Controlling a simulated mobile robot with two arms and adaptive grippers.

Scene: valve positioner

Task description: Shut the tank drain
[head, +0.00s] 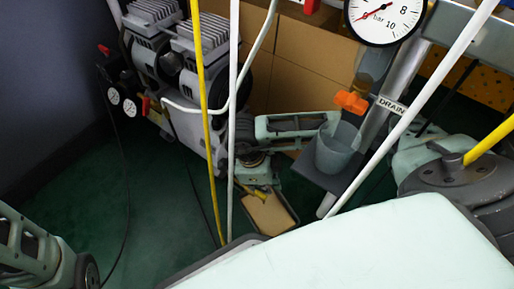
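The drain valve has an orange handle (352,102) below a brass fitting (364,84), beside a sloping grey pipe with a DRAIN label (393,105). The handle lies roughly sideways in the picture. A translucent grey cup (337,151) stands just below it on a dark plate. My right gripper (262,187) is left of and below the cup, apart from the handle.
A pressure gauge (385,15) is above the valve, its red needle pointing lower left. A compressor (185,75) stands at the left. Yellow and white upright lines cross the view. Clear floor is at left.

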